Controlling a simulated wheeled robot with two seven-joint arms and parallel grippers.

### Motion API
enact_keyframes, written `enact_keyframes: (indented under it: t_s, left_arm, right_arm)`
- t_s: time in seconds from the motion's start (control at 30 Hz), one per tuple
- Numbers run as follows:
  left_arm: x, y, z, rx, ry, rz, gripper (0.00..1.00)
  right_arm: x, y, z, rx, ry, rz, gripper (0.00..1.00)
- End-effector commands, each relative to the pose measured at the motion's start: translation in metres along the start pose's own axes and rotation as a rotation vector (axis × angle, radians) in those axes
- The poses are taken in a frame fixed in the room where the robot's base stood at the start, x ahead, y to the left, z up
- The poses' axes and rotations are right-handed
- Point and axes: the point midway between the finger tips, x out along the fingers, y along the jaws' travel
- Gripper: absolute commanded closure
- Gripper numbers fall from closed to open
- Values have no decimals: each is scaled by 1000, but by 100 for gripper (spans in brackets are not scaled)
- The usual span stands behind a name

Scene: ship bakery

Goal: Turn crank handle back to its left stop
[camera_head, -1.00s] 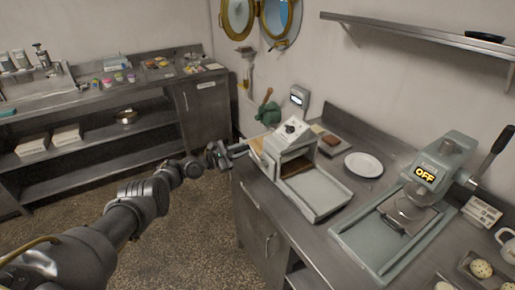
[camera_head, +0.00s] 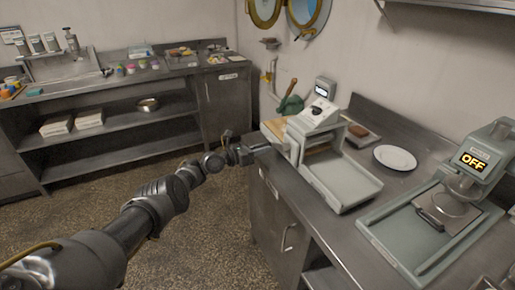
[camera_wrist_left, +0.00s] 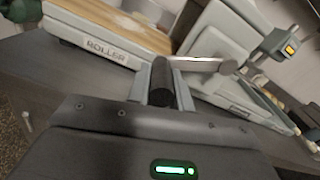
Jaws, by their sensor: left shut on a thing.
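The dough roller machine (camera_head: 321,117) stands on the steel counter, pale grey with a sloped white top and a dial. Its label reads ROLLER in the wrist view (camera_wrist_left: 107,51). My left gripper (camera_head: 258,148) is at the machine's left side, at the counter edge. In the wrist view its fingers (camera_wrist_left: 160,84) are shut around the dark cylindrical grip of the crank handle (camera_wrist_left: 160,92). A light metal crank arm (camera_wrist_left: 205,64) runs right from the grip to a round hub (camera_wrist_left: 229,67). The handle is hardly visible in the head view. My right gripper is not in view.
A tray (camera_head: 344,184) extends from the machine's front. A wooden board (camera_head: 273,128) lies at its left, a white plate (camera_head: 395,158) at its right. A press showing OFF (camera_head: 474,161) stands farther right. Open floor (camera_head: 215,225) lies between the counters.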

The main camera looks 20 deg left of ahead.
Motion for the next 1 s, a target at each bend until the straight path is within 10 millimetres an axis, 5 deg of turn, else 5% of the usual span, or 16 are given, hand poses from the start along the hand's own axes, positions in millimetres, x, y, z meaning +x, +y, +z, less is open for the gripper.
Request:
enact_keyframes:
  t_s: [0.67,0.7,0.8,1.0]
  left_arm:
    - [0,-3,-4,-61,-7,-2,100]
    - [0,-3,-4,-61,-7,-2,76]
    - [0,-2,-4,-61,-7,-2,63]
    - [-1,-2,-4,-61,-5,0,57]
  right_arm:
    - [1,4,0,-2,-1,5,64]
    - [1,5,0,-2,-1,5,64]
    - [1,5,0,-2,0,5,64]
    - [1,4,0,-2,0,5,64]
